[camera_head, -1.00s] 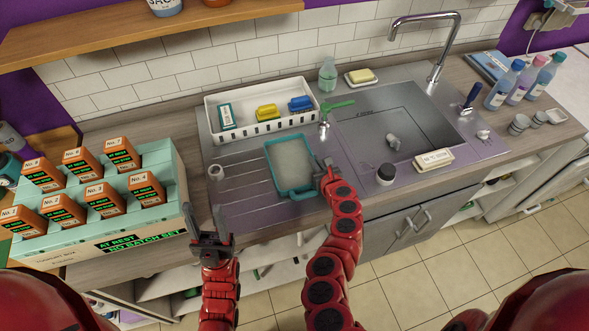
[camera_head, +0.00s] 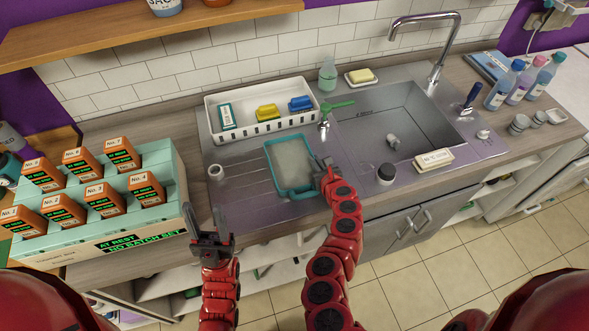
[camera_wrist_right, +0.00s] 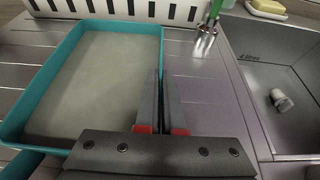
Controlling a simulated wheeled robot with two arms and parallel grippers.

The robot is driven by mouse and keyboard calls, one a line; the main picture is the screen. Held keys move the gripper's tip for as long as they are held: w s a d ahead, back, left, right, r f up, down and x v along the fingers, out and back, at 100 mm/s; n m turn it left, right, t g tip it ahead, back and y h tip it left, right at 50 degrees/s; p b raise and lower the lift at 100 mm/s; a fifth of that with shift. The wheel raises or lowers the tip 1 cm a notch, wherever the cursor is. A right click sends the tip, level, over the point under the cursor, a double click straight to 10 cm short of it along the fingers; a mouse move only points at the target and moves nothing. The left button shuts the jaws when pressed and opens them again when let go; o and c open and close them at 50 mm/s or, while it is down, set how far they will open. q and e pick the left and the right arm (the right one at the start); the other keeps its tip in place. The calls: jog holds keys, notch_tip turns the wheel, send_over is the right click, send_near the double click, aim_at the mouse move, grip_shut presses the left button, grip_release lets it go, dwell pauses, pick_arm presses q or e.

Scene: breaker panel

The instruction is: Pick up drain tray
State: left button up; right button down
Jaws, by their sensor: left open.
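The drain tray (camera_head: 268,165) is a teal rectangular tray with a pale grey inside, resting on the ridged drainboard left of the sink. It fills the left of the right wrist view (camera_wrist_right: 154,35). My right gripper (camera_head: 322,168) is at the tray's right side near its front corner. In the right wrist view its fingers (camera_wrist_right: 163,85) are close together, one on each side of the tray's right wall, shut on it. The near corner is hidden behind the gripper. My left gripper (camera_head: 209,215) is open and empty, left of the tray near the counter's front edge.
A white slotted rack (camera_head: 215,136) with blocks stands behind the tray. The sink basin (camera_head: 430,125) lies to the right. A box of orange units (camera_head: 165,220) stands left.

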jog(key=shift+r, duration=0.2)
dwell(0.3)
jog(key=shift+r, duration=1.5)
jog(key=shift+s+a+r+p, duration=0.25)
jog(key=shift+s+a, duration=1.1)
jog(key=shift+s, duration=0.85)
jog(key=shift+s+a+r+p, duration=0.25)
jog(key=shift+s+a, duration=1.15)
jog(key=shift+s, duration=0.85)
jog(key=shift+s+a+r+p, duration=0.15)
jog(key=shift+s+a+r, duration=0.15)
jog(key=shift+s+a, duration=1.5)
jog(key=shift+s+d, duration=0.4)
jog(key=shift+s, duration=0.1)
jog(key=shift+s, duration=0.1)
